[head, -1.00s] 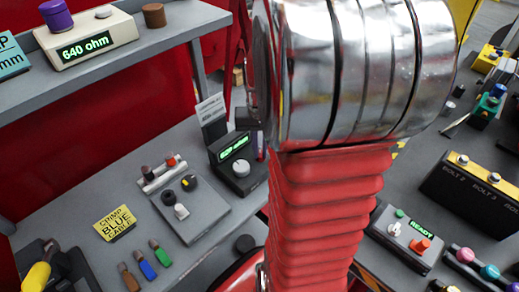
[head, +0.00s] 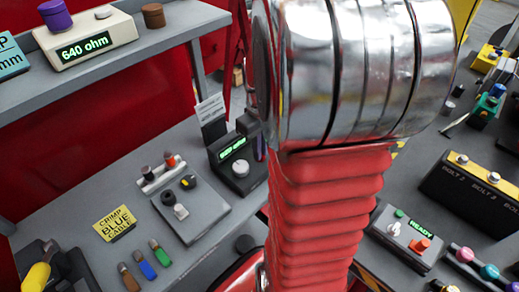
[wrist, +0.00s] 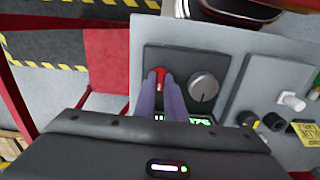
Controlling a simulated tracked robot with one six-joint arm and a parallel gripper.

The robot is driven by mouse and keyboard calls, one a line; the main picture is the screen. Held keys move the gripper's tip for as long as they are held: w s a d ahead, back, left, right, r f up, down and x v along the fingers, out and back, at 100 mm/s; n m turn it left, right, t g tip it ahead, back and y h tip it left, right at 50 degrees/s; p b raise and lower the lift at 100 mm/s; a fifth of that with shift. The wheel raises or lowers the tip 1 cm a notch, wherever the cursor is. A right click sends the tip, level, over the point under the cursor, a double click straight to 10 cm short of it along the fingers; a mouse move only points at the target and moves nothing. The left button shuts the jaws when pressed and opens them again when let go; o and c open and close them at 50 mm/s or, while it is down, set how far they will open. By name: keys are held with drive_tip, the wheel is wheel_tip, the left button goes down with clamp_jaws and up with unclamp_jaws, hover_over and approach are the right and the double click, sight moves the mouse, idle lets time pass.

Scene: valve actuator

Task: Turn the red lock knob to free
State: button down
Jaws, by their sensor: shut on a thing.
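The red lock knob (wrist: 161,75) is on a dark panel of a grey unit in the wrist view. My gripper (wrist: 160,82) has two purple fingers, one on each side of the red knob, shut on it. The fingers cover much of the knob, so its exact angle is hard to tell. A round silver knob (wrist: 203,86) is to its right on the same panel. A green display (wrist: 198,120) below is partly hidden by the gripper. In the head view my arm blocks much of the middle, and the red knob cannot be made out.
A dark unit with a green display (head: 232,147) stands on the grey bench. Crimping items and a yellow "CRIMP BLUE CABLE" sign (head: 114,223) are at left. A "640 ohm" meter (head: 88,40) is on the upper shelf. A "READY" box (head: 405,238) is at right.

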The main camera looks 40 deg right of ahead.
drive_tip(key=shift+w, duration=0.15)
drive_tip(key=c, duration=1.8)
unclamp_jaws()
wheel_tip(320, 180, up, 14)
drive_tip(key=shift+f, duration=0.15)
